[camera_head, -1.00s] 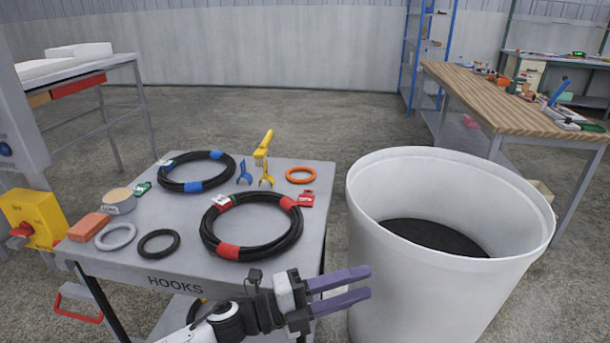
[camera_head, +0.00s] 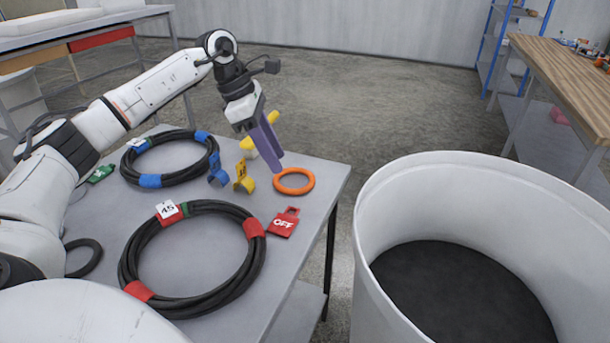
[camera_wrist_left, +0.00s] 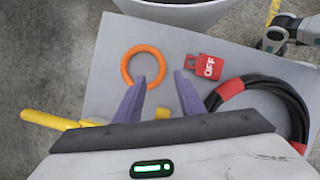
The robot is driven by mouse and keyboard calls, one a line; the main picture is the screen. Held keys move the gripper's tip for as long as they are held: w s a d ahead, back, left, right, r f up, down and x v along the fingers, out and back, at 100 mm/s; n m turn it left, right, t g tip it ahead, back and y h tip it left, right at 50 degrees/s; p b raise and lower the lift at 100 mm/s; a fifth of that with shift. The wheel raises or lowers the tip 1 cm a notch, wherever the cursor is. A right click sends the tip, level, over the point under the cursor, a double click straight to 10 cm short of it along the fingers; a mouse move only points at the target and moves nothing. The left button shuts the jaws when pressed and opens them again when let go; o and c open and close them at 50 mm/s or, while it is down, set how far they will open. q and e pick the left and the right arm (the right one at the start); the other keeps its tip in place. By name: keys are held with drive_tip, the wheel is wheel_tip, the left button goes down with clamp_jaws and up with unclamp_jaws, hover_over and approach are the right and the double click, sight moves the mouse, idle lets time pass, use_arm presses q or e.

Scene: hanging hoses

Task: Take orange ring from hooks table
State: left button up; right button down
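The orange ring (camera_head: 294,182) lies flat on the grey hooks table (camera_head: 312,208) near its right edge. It also shows in the left wrist view (camera_wrist_left: 143,66), just beyond and slightly left of the fingertips. My left gripper (camera_head: 277,166) reaches over the table from the left and points down, above and just left of the ring. In the left wrist view its purple fingers (camera_wrist_left: 160,80) are apart with nothing between them. The gripper is open and empty, and does not hold the ring. My right gripper is not in view.
A red OFF tag (camera_head: 284,222) lies in front of the ring. Blue (camera_head: 217,169) and yellow (camera_head: 244,178) clips stand to its left. Two black hose coils, a near one (camera_head: 258,262) and a far one (camera_head: 132,170), lie on the table. A white bin (camera_head: 362,262) stands right.

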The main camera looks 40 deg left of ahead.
sight(292, 189)
use_arm(q)
drive_tip(key=shift+s+x, duration=0.15)
drive_tip(key=shift+x, duration=0.45)
drive_tip(key=shift+s+x, duration=0.15)
drive_tip(key=shift+x, duration=0.45)
drive_tip(key=x, duration=0.6)
drive_tip(key=shift+w, duration=0.15)
drive_tip(key=shift+r, duration=0.1)
clamp_jaws()
